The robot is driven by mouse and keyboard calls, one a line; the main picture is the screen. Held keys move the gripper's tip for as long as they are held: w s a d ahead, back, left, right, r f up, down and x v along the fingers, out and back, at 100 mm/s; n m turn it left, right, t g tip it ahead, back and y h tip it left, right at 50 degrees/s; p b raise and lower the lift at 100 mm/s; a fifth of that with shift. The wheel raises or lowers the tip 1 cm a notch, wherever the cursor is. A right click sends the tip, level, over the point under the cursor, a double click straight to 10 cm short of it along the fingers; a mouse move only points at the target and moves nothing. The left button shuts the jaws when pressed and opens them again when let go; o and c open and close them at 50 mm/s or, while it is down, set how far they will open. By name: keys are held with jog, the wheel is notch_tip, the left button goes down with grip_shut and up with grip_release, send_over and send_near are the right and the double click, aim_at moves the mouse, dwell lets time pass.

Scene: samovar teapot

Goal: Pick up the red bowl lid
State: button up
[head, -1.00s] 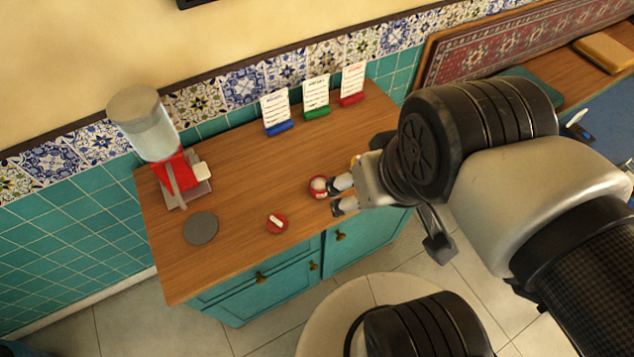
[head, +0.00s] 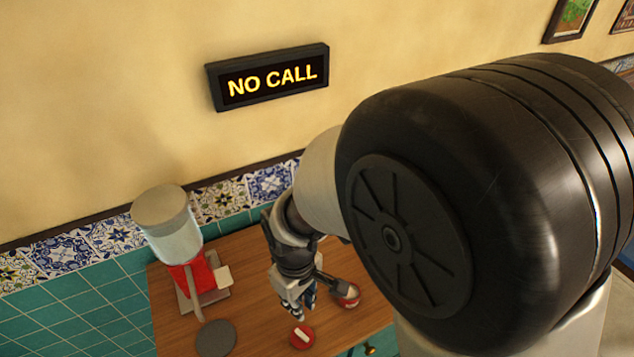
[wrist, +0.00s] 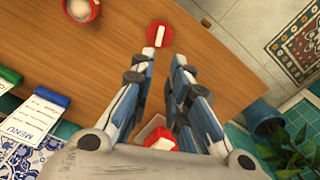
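The red bowl lid (head: 301,337), a small red disc with a white bar handle, lies on the wooden counter. It also shows in the wrist view (wrist: 166,37), just beyond my fingertips. My gripper (head: 296,306) hangs above the counter, a little behind the lid in the head view. In the wrist view my gripper (wrist: 165,64) has a gap between its fingertips and nothing held between them. The red bowl (head: 348,301) stands to the right of the lid, partly covered by a dark part of my arm in the head view. It also shows in the wrist view (wrist: 80,9).
A dispenser (head: 167,232) with a red base stands at the left back. A grey disc (head: 215,338) lies left of the lid. Menu stands (wrist: 38,112) line the counter's back.

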jog(key=b, duration=0.4)
send_over(302, 334)
notch_tip(302, 334, down, 12)
jog(key=shift+s+f, duration=0.1)
jog(key=shift+s, duration=0.05)
jog(key=shift+f+b, duration=1.45)
jog(key=shift+f, duration=1.4)
jog(key=shift+r, duration=0.1)
jog(key=shift+c, duration=0.3)
grip_shut()
